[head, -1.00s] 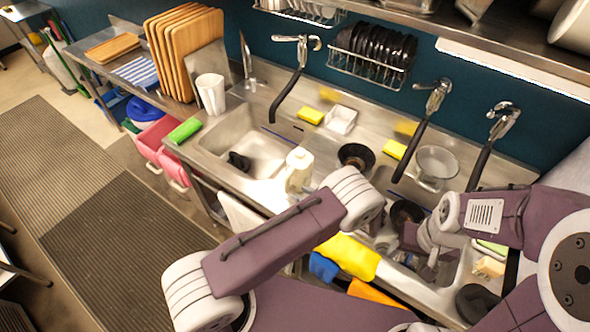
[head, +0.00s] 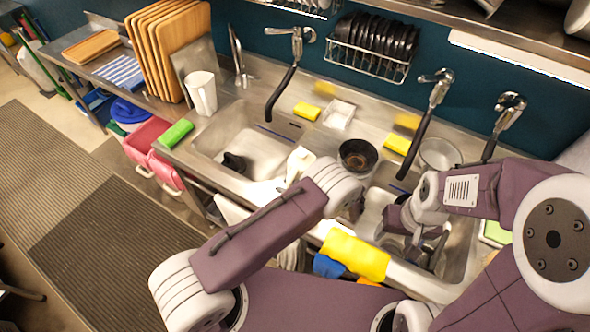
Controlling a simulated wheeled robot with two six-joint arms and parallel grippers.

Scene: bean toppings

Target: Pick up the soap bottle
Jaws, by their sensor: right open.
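The soap bottle (head: 299,161), white, stands on the counter between the two sinks. Its lower part is hidden behind my left arm. My left arm crosses in front of it, and my left gripper cannot be made out. My right gripper (head: 432,247) is over the right sink, open, to the right of the bottle and well apart from it.
A dark bowl (head: 357,156) and a metal strainer (head: 439,154) are near the right sink. Faucets with black hoses hang above. Yellow cloth (head: 355,256) drapes over the front edge. A white cup (head: 201,93) and green sponge (head: 176,134) are left.

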